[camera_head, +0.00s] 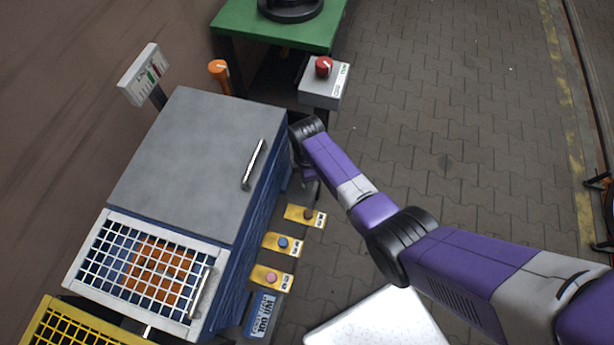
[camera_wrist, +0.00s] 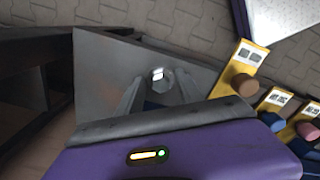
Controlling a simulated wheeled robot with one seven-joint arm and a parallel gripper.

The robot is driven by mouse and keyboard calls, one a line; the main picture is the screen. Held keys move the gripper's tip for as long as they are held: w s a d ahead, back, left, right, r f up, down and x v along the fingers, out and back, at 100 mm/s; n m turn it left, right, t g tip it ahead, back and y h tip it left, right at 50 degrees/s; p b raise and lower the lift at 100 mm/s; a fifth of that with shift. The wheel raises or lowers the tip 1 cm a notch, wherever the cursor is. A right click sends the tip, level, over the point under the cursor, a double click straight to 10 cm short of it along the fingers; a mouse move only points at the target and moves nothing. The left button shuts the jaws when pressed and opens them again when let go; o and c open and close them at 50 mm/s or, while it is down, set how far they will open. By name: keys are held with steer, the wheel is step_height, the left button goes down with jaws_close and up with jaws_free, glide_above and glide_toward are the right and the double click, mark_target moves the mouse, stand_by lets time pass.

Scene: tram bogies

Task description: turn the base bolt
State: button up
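The base bolt (camera_wrist: 158,74) shows in the wrist view as a small, bright metal head on a grey plate (camera_wrist: 95,75). My gripper (camera_wrist: 159,86) points toward it, with one finger on each side of the bolt. The fingers look apart, with no clear contact on the head; how far they stand from it is hard to tell. In the head view my gripper (camera_head: 309,175) is low beside the right side of the blue cabinet, partly hidden by my arm. The bolt cannot be made out there.
The blue cabinet (camera_head: 195,160) has a grey lid with a handle. Yellow tabs with brown (camera_head: 308,214), blue (camera_head: 283,243) and pink (camera_head: 271,278) knobs stick out beside it. A grey box with a red knob (camera_head: 323,66) stands behind.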

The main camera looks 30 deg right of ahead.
steer(key=shift+r+p, duration=0.45)
steer(key=shift+r, duration=3.45)
